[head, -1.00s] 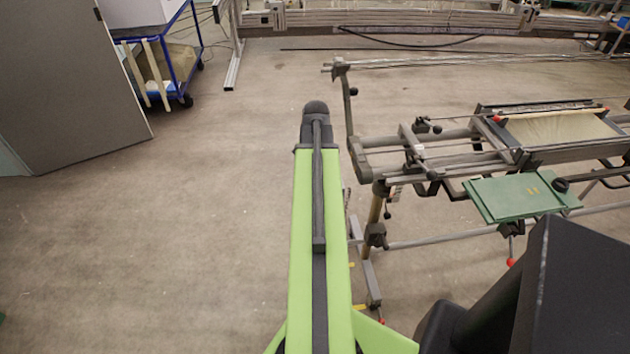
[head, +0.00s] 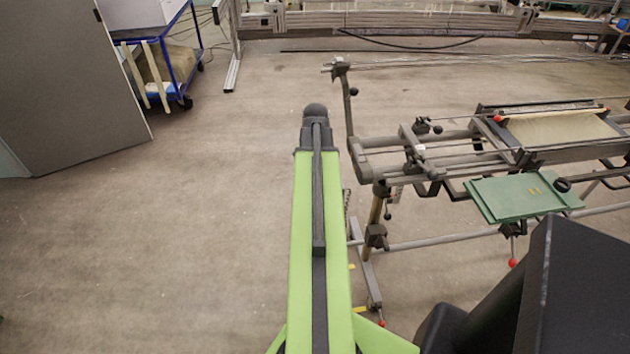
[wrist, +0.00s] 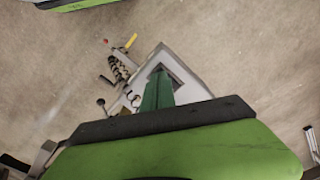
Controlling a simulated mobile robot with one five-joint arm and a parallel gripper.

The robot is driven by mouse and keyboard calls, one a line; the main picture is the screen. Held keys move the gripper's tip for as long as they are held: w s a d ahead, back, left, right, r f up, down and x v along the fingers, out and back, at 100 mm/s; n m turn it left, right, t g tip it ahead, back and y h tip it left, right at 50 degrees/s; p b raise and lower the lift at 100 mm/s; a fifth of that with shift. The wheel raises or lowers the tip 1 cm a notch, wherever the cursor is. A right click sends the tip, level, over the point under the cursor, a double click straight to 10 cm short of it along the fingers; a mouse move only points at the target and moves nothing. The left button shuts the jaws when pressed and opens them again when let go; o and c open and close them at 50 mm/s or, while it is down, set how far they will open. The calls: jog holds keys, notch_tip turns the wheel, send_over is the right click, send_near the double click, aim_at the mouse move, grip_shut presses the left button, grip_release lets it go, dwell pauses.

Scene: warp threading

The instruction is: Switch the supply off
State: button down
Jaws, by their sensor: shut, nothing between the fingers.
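No supply switch can be made out for certain in either view. In the wrist view, a pale box-like thing (wrist: 190,72) with a dark recess sits near the middle. A dark green piece (wrist: 157,92) shows in front of that recess, and I cannot tell what it is. Its lower part is hidden behind my own green and black body at the bottom. In the head view my green arm reaches forward, ending in a dark rounded part. My gripper's fingers show in neither view.
A metal frame machine (head: 440,150) stands to the right of my arm, with a green board (head: 510,198) on it. A grey panel (head: 75,90) and a blue cart (head: 185,60) stand at the left. The floor (head: 200,230) left of my arm is clear.

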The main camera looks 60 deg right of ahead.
notch_tip(320, 180, up, 7)
jog(key=p, duration=0.6)
jog(key=shift+p, duration=0.3)
jog(key=shift+w, duration=0.1)
